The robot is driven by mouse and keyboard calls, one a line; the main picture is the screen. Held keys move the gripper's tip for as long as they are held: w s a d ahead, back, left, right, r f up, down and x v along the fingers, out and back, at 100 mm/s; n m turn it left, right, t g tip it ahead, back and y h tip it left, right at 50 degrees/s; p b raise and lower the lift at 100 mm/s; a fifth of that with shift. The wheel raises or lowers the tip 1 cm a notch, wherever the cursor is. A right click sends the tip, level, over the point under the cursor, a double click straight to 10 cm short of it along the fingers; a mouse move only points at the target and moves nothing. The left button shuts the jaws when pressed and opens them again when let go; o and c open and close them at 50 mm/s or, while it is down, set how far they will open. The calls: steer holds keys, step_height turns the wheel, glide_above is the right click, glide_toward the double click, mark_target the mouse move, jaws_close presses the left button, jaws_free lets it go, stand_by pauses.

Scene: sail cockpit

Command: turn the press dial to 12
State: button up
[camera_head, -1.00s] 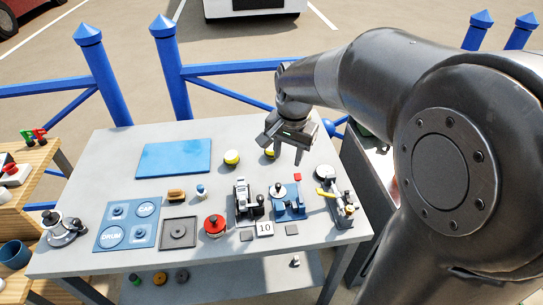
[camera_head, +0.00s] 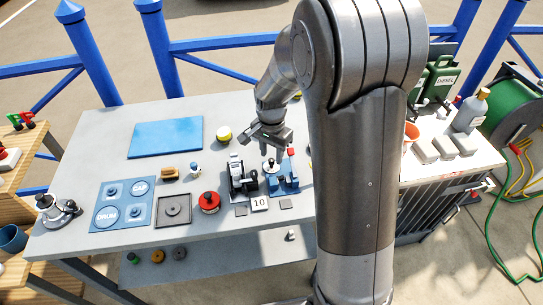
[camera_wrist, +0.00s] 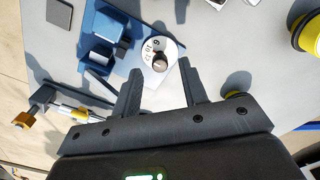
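The blue press (camera_head: 283,178) stands near the front of the grey table, just behind a small card marked 10 (camera_head: 259,204). Its dial, a white numbered disc with a dark-and-light knob, shows in the wrist view (camera_wrist: 155,56). A red block (camera_head: 291,152) is at the press's back right. My gripper (camera_head: 268,152) points down just above the dial. In the wrist view, its two fingers (camera_wrist: 160,68) are apart, one on each side of the dial, with nothing between them gripped. The dial's setting is too small to read surely.
A black-and-silver device (camera_head: 240,175) stands close left of the press. A red round item (camera_head: 209,202) and a square grey tray (camera_head: 174,209) are farther left. A yellow-and-black item (camera_head: 223,133) is behind. My arm hides the table's right end.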

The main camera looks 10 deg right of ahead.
steer(key=shift+f, duration=0.95)
steer(key=shift+c, duration=0.2)
jaws_close()
